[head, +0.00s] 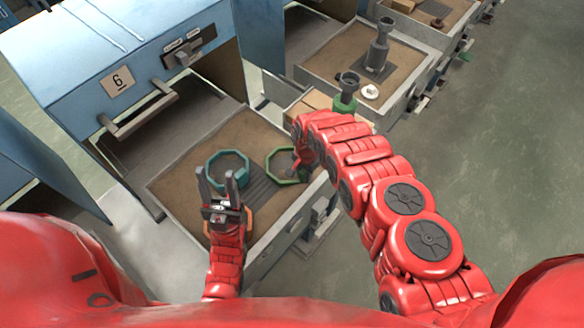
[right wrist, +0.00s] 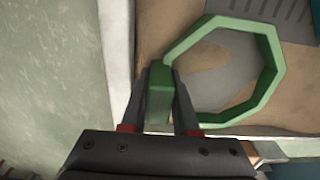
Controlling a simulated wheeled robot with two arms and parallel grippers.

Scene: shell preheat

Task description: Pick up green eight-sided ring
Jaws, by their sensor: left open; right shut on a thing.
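The green eight-sided ring (head: 270,168) is at the right side of the open drawer's brown tray. My right gripper (head: 302,172) is at the ring's right side, partly hidden by its arm. In the right wrist view, my right gripper (right wrist: 160,80) has its fingers on both sides of a green block on the rim of the green ring (right wrist: 272,62) and is shut on it. The ring looks level, over or on the tray floor; I cannot tell which. My left gripper (head: 218,178) is open and empty, upright above the near part of the tray.
A teal ring (head: 214,162) lies left of the green one, and an orange ring (head: 249,224) is partly hidden behind my left gripper. The drawer wall (head: 290,215) runs close by my right gripper. A blue cabinet (head: 75,60) marked 6 stands behind. Open floor lies right.

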